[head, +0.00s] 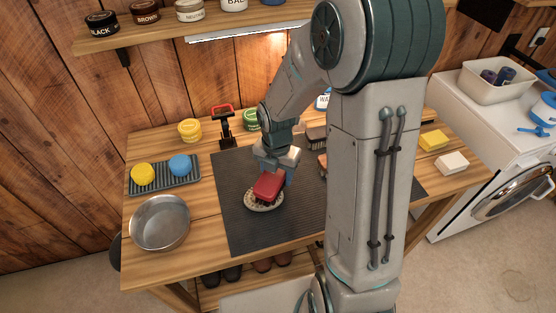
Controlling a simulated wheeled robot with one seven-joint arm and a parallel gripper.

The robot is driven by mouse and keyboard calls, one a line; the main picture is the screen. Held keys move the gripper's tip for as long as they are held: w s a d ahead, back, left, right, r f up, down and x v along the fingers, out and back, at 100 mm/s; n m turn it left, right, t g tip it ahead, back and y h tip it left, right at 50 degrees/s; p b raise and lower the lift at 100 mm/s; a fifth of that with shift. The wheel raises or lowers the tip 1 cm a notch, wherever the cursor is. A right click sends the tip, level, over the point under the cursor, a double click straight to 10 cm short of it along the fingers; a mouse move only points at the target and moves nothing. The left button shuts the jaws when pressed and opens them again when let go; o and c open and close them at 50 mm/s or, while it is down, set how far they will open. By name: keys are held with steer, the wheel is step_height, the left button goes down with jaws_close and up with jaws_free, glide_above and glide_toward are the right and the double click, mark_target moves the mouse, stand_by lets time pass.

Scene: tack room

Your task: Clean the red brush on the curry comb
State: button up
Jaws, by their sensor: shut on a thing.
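The red brush (269,185) is in the middle of the dark mat, held by my gripper (277,171). My gripper is shut on it from above and behind. The curry comb (264,205) is a pale, round, toothed piece lying on the mat (240,233). The brush sits over the comb and hides much of it. They look to be touching, but I cannot be sure from this angle. The gripper's fingertips are partly hidden by the brush and my wrist.
Left of the mat are a metal bowl (160,222) and a grey tray (164,187) with a yellow and a blue round sponge. Other brushes (316,137) lie right of my gripper, partly behind my arm.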

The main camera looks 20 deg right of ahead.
steer(key=shift+r+p, duration=0.9)
steer(key=shift+r, duration=0.5)
